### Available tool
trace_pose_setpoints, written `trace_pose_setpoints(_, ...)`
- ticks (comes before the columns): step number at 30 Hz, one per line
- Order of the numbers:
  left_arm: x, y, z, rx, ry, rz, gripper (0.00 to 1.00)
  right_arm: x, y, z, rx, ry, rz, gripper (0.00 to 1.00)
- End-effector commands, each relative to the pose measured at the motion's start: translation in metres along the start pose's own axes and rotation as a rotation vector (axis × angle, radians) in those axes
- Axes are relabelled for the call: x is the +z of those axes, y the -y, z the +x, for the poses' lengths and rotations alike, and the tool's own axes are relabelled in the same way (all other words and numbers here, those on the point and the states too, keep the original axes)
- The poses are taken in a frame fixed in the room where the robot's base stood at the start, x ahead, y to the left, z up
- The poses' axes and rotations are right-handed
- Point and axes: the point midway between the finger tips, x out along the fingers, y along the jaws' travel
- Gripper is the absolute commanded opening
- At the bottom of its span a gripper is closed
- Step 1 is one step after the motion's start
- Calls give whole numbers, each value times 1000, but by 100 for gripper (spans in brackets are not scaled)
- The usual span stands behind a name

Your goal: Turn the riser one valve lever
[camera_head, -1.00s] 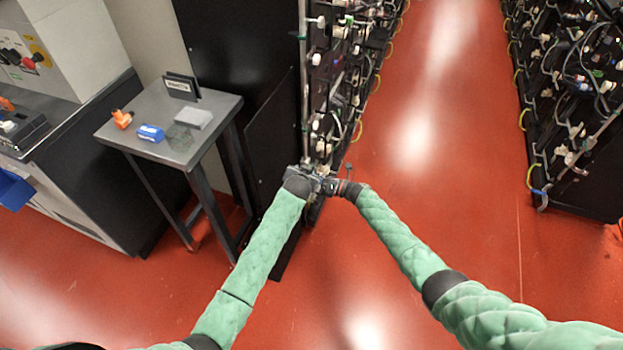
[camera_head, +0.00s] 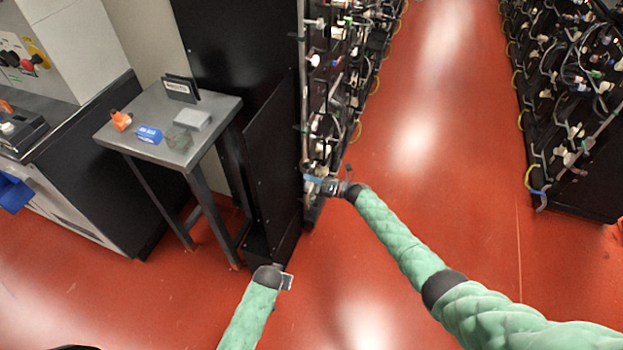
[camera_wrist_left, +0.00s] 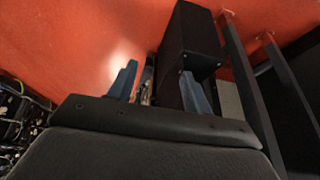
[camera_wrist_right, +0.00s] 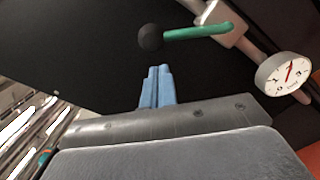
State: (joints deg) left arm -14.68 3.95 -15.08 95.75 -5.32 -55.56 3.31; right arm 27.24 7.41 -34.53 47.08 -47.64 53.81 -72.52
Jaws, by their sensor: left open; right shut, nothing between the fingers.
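In the right wrist view a green valve lever (camera_wrist_right: 195,32) with a dark round knob at its left end sits on a pale pipe fitting. My right gripper (camera_wrist_right: 157,86) is shut with nothing between its blue fingers, a little below the knob and apart from it. In the head view my right gripper (camera_head: 312,180) is at the lower front of the near rack; the lever is too small to make out there. My left gripper (camera_head: 286,282) is low over the floor beside the rack's base. In the left wrist view its fingers (camera_wrist_left: 160,90) are spread and empty.
A round white gauge (camera_wrist_right: 283,74) sits right of the lever. The near rack (camera_head: 335,90) carries many pipes and fittings. A small grey table (camera_head: 165,115) with several items stands left. The red floor aisle (camera_head: 440,130) is clear up to the far rack (camera_head: 570,100).

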Motion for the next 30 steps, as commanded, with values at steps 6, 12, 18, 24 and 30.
trace_pose_setpoints(6,102,-6,-13,40,142,-39,50,0,0,0,0,0,0,0)
trace_pose_setpoints(12,174,-11,-31,71,248,-64,50,0,0,0,0,0,0,0)
trace_pose_setpoints(18,213,-14,-43,88,306,-80,50,0,0,0,0,0,0,0)
trace_pose_setpoints(24,219,-14,-48,92,317,-83,50,1,0,0,-1,-1,18,0)
trace_pose_setpoints(30,214,-15,-53,93,317,-83,50,4,-2,1,-2,-1,57,0)
